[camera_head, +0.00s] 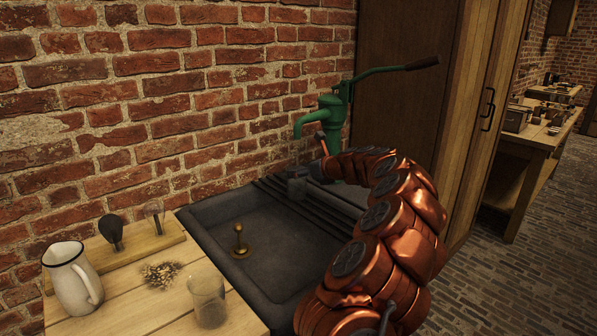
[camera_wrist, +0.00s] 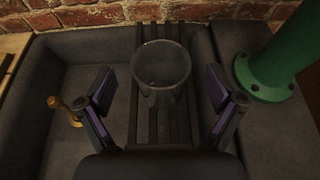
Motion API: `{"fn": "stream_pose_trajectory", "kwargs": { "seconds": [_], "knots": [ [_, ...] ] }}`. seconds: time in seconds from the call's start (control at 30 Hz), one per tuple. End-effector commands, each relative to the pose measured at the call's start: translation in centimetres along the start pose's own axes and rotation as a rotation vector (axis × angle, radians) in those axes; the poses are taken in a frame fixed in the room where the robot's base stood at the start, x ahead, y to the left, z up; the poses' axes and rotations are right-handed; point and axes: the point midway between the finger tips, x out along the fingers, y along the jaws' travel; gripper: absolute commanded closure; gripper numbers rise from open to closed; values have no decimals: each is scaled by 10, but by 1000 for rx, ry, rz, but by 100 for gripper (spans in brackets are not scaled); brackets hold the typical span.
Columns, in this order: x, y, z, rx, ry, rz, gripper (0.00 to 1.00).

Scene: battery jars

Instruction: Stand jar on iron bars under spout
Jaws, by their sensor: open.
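A clear glass jar (camera_wrist: 161,75) stands upright on the dark iron bars (camera_wrist: 146,125) across the sink, in the wrist view. My gripper (camera_wrist: 160,90) is open, one finger on each side of the jar, with a visible gap on both sides. In the head view, my gripper (camera_head: 303,178) is low over the bars (camera_head: 330,206), below the spout (camera_head: 299,130) of the green pump (camera_head: 333,115). The jar there is small and dark beside the gripper, hard to make out. The exact alignment of jar and spout is hard to tell.
Another glass jar (camera_head: 207,301), a white jug (camera_head: 72,278) and a small pile of bits (camera_head: 161,274) are on the wooden counter at left. A brass plug piece (camera_head: 239,243) stands in the sink (camera_head: 215,226). The brick wall is close behind; the pump column (camera_wrist: 270,65) is close at right.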

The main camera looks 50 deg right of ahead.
Motion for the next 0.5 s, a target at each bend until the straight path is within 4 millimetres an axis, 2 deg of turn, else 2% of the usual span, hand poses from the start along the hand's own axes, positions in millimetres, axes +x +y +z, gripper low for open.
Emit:
{"fn": "stream_pose_trajectory", "kwargs": {
  "seconds": [0.03, 0.3, 0.5],
  "knots": [
    [-11, -2, 2, 1, -4, -4, 7],
    [-56, -2, 2, -1, -3, -4, 7],
    [-79, -1, 0, 0, 0, -2, 7]
  ]
}}
